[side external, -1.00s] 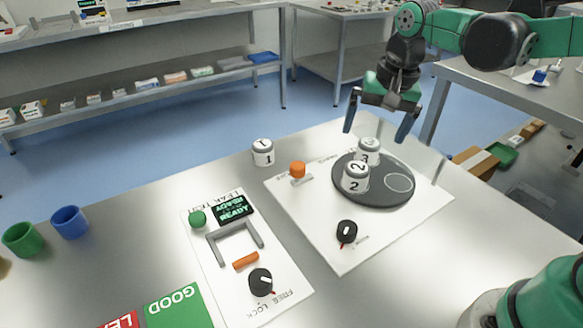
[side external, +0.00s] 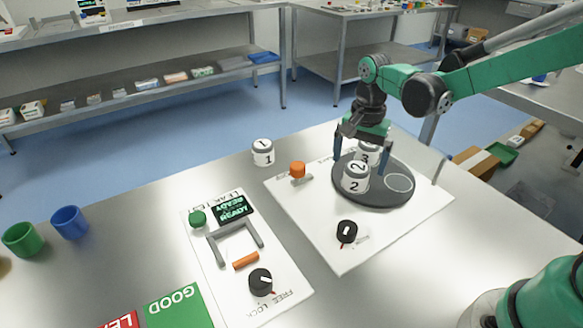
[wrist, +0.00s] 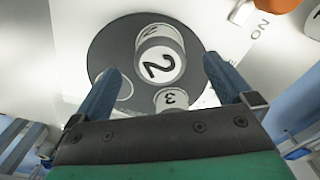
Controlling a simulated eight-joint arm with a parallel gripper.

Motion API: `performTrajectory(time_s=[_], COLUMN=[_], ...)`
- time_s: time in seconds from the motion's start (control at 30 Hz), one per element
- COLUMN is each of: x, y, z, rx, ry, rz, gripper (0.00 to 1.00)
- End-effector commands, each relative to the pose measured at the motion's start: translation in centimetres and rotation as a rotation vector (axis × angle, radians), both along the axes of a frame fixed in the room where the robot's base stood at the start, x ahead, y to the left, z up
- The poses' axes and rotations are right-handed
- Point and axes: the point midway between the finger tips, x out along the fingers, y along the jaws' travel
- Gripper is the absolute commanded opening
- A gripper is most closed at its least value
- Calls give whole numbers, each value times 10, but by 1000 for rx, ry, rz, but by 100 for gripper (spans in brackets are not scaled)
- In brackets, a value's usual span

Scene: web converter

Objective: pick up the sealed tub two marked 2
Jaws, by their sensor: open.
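Tub two (side external: 355,178) is a white and grey tub marked 2, standing upright on the dark round plate (side external: 388,199). In the wrist view the tub marked 2 (wrist: 160,62) lies ahead of and between my fingers, not between the tips. Tub three (side external: 368,153), marked 3, stands just behind it and is partly hidden; it also shows in the wrist view (wrist: 172,98) nearer my gripper. My gripper (side external: 361,159) is open and empty, pointing down, with its fingers around the area of tub three. Whether a finger touches a tub I cannot tell.
Tub one (side external: 263,152) stands apart on the table to the left. An orange knob (side external: 298,170) and a black dial (side external: 347,232) sit on the white panel. A leak test panel (side external: 245,250) lies left. The plate's right side is free.

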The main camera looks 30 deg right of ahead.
Motion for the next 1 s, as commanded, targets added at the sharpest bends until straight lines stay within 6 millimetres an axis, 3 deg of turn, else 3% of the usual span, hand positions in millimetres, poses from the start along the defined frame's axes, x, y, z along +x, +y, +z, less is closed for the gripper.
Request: performTrajectory(time_s=[0.2, 0.57, 0.67, 0.87, 1.0], x=[0, 0, 0, 0, 0], y=[0, 0, 0, 0, 0], z=[-13, -13, -13, -13, -11], rx=[0, 0, 0, 0, 0], ry=[0, 0, 0, 0, 0], rz=[0, 1, 1, 1, 1], gripper=[100, 100, 77, 20, 17])
